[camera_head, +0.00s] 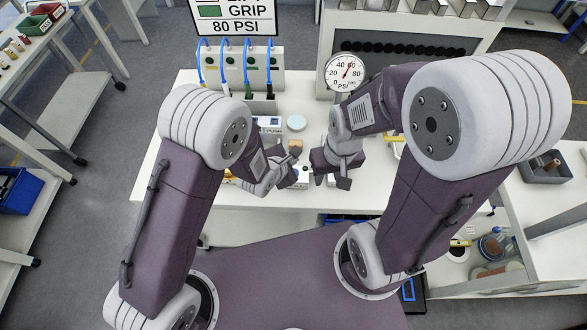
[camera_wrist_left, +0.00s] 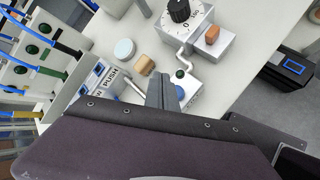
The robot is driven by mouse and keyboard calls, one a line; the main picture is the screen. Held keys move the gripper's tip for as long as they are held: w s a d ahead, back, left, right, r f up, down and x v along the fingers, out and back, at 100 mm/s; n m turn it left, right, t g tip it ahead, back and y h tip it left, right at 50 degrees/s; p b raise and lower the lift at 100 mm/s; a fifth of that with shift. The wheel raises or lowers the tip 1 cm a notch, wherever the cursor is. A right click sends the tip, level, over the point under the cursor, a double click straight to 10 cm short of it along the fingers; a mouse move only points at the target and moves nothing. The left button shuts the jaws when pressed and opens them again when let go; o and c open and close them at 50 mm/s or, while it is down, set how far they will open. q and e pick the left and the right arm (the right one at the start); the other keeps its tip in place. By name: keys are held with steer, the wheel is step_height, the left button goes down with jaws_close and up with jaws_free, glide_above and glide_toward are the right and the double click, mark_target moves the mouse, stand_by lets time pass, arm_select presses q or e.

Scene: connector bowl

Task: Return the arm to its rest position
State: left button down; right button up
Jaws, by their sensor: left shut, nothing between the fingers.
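My left arm comes in from the left in the head view, and its gripper (camera_head: 295,152) is over the middle of the white bench (camera_head: 210,190). In the left wrist view its fingers (camera_wrist_left: 163,90) are together with nothing between them, above the bench. My right gripper (camera_head: 332,181) is just to the right of it, pointing down over the bench. Its two fingertips stand apart and I see nothing between them. Both arms are bent at the elbow. My arms hide parts of the bench.
A pressure gauge (camera_head: 344,72) stands behind my right gripper. A panel with blue hoses (camera_head: 236,70) is at the back left. In the left wrist view a round white disc (camera_wrist_left: 124,49), a tan block (camera_wrist_left: 145,66) and a box with a black dial (camera_wrist_left: 195,35) stand near the fingers.

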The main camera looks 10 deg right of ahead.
arm_select(q)
steer(key=w+a+r+n+t+y+b, duration=0.1)
steer(key=w+a+r+n+t+b, duration=0.2)
steer(key=w+a+r, duration=0.35)
steer(key=w+a+r+y+b, duration=0.2)
steer(key=w+a+y, duration=0.1)
steer(key=a, duration=1)
steer(key=s+a+f+m+g+y+b, duration=0.1)
steer(key=s+a+m+g, duration=0.1)
steer(key=s+a+m, duration=0.5)
steer(key=s+a+f+m+g, duration=0.1)
steer(key=s+f+m+g, duration=0.1)
steer(key=s+m, duration=0.5)
steer(key=s+a+f+m+g, duration=0.1)
steer(key=s+f+m+g, duration=0.1)
steer(key=s+m+g, duration=0.2)
steer(key=s+m, duration=0.3)
steer(key=s, duration=0.1)
steer(key=shift+a+f+m+g+y, duration=0.35)
steer(key=shift+m+g+y, duration=0.05)
